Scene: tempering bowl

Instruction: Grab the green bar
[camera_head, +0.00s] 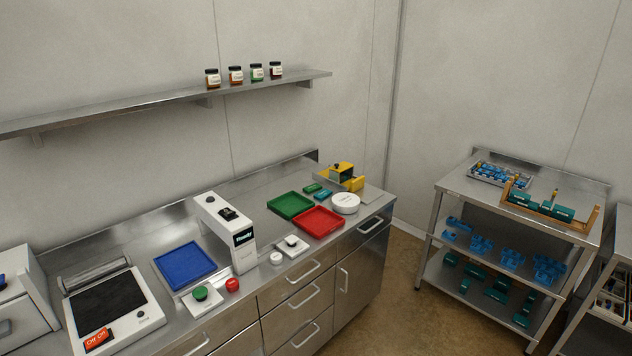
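A small green bar (312,188) lies on the steel counter, just behind the green tray (290,205). A similar teal bar (323,195) lies beside it, nearer to the white round container (345,203). Larger dark green blocks (519,198) sit in a wooden rack on the cart at the right, and more green pieces lie on its lowest shelf. I cannot tell which one the task means. Neither of my grippers is in view.
The counter (220,258) also holds a red tray (318,221), a blue tray (185,265), a white upright device (228,232), a yellow device (341,174) and a green button (200,293). Open floor (420,290) lies between counter and cart (455,183). Jars stand on a wall shelf (150,105).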

